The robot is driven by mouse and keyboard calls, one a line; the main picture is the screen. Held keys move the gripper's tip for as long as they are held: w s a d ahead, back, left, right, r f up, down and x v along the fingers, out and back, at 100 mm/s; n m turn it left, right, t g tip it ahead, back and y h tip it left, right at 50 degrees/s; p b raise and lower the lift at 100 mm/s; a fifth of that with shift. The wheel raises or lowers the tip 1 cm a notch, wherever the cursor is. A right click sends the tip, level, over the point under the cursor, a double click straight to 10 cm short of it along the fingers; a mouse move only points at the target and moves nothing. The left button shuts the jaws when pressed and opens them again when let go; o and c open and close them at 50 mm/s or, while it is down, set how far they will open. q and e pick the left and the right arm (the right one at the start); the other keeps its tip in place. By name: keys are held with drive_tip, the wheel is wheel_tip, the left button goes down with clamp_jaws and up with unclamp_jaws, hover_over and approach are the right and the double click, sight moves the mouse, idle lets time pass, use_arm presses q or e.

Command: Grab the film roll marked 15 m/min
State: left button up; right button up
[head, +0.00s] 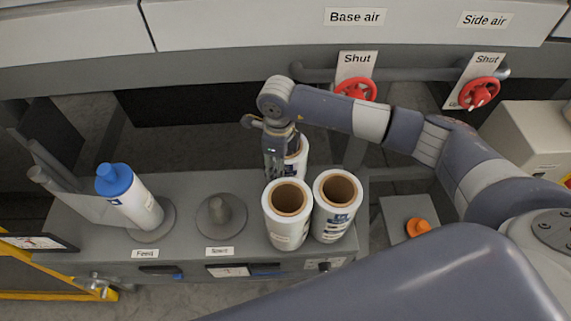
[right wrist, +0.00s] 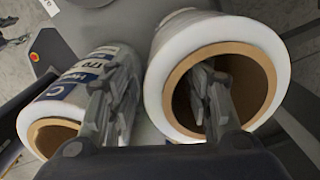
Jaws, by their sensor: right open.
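Three white film rolls with brown cores stand together on the grey bench: a back roll (head: 299,163), a front left roll (head: 287,213) and a front right roll (head: 338,205). My right gripper (head: 278,158) is open and low at the back roll, hiding part of it. In the right wrist view, one finger reaches into the core of the nearer roll (right wrist: 262,45). The other finger is outside it, in front of a second roll (right wrist: 55,110) with a blue and white label. No 15 m/min marking is readable. My left gripper is out of view.
A blue-capped roll (head: 137,205) leans on the Feed stand (head: 153,232). An empty Select-like labelled spindle (head: 219,216) stands to its right. An orange knob (head: 418,227) is right of the rolls. Red valve wheels (head: 479,92) are at the back.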

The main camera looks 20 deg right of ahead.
drive_tip(key=shift+f, duration=1.15)
clamp_jaws()
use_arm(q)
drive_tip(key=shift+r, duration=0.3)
use_arm(e)
drive_tip(key=shift+w+r, duration=0.1)
drive_tip(key=shift+r, duration=0.1)
